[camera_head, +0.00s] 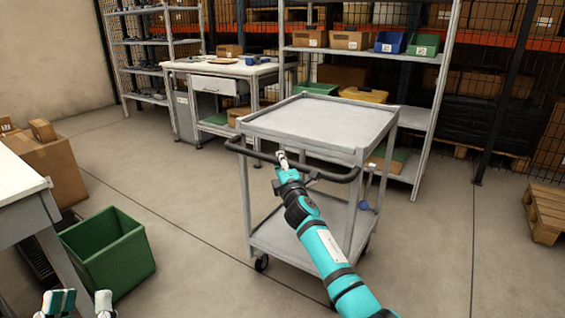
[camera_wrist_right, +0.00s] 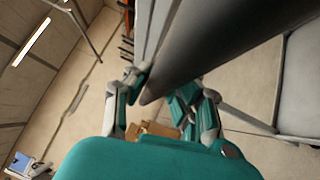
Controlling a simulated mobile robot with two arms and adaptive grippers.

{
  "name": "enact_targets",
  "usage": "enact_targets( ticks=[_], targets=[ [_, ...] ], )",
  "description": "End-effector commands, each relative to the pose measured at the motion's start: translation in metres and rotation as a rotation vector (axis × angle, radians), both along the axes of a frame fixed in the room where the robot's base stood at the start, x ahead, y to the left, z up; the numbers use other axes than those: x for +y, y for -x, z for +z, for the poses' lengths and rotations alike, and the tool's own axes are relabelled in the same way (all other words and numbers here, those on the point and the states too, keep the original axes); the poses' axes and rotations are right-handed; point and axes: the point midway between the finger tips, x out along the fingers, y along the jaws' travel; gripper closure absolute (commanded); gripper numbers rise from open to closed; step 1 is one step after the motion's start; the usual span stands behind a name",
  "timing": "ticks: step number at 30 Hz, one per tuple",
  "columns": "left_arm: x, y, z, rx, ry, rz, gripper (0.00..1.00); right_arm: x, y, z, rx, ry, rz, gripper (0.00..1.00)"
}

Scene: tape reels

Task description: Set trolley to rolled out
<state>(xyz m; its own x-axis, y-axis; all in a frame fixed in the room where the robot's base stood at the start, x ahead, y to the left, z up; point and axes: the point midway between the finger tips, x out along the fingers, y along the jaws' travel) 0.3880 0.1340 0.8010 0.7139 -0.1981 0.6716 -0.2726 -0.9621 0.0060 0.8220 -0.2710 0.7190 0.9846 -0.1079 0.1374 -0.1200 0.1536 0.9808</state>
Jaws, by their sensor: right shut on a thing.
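The trolley (camera_head: 325,122) is a grey two-shelf cart on castors, standing upright on the open floor in the middle of the head view. Its dark push handle (camera_head: 342,178) faces me. My right gripper (camera_head: 282,160) is at the middle of the handle and shut on it. In the right wrist view the handle (camera_wrist_right: 215,45) runs as a thick dark bar between the fingers of my right gripper (camera_wrist_right: 165,92). My left gripper (camera_head: 80,304) is at the bottom left corner, with its fingers apart and nothing seen between them, away from the trolley.
A green bin (camera_head: 108,255) and a white-topped table (camera_head: 18,185) are at the left. A workbench (camera_head: 222,68) and a shelf rack (camera_head: 420,60) stand close behind the trolley. A wooden pallet (camera_head: 546,212) lies at the right. The floor right of the trolley is clear.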

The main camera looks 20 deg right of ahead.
Motion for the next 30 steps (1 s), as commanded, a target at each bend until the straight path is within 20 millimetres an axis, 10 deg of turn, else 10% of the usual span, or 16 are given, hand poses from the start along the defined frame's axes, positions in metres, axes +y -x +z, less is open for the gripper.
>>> enact_targets(
  ticks=[8,9,14,30],
  targets=[
    [0.0,0.0,0.0,0.0,0.0,0.0,0.6,-0.004,-0.001,0.006,-0.008,-0.003,-0.005,1.0],
    [0.0,0.0,0.0,0.0,0.001,-0.001,0.6,-0.004,-0.001,0.006,-0.008,-0.003,-0.006,0.76],
    [0.0,0.0,0.0,0.002,0.0,-0.001,0.6,-0.004,-0.001,0.005,-0.006,-0.002,-0.005,0.55],
    [0.0,0.0,-0.001,0.005,0.0,-0.001,0.6,-0.002,0.021,-0.001,-0.005,0.002,-0.006,0.54]
  ],
)
